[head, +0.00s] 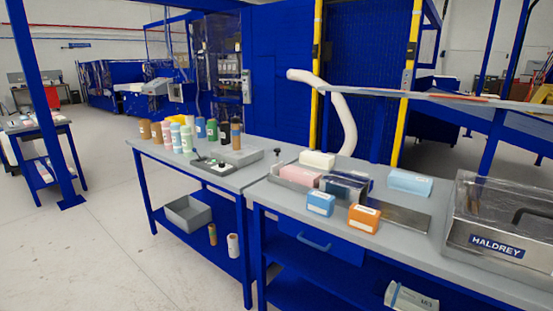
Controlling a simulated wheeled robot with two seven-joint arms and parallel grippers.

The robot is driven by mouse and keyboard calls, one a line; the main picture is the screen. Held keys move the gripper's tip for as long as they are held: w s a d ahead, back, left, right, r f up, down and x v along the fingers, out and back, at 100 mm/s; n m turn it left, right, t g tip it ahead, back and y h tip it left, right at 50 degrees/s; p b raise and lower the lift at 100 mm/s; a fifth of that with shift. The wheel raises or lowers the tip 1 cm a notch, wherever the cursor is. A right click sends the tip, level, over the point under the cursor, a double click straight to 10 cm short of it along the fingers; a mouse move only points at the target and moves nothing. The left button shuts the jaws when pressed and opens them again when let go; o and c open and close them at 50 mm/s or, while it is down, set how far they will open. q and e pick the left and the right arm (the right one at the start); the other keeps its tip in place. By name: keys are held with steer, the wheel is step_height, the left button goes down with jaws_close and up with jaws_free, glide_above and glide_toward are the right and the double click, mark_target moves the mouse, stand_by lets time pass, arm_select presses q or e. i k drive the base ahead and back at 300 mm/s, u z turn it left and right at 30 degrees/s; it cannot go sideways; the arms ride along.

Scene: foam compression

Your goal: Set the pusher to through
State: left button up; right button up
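No part is clearly identifiable as the pusher, and no setting marked "through" can be read. On the right bench, a grey tray (290,174) holds a pink block (302,170), with a cream block (317,159) at its back. A small black knob (277,152) stands at the tray's back left. A dark clear-sided box (343,187) sits right of the tray, beside a flat metal plate (400,218). A machine (497,245) labelled HALDREY has a clear cover and black handle at the right edge. Neither of my grippers is in view.
A blue box (320,204), an orange box (364,218) and a light blue block (409,183) lie on the right bench (310,222). Several coloured cylinders (187,138) and a grey fixture (236,156) stand on the left bench. A grey bin (188,214) sits on its lower shelf.

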mark_target(275, 168)
steer(key=u, duration=0.55)
steer(key=i, duration=0.55)
steer(key=u, duration=0.6)
steer(key=i, duration=0.8)
steer(key=z, duration=0.35)
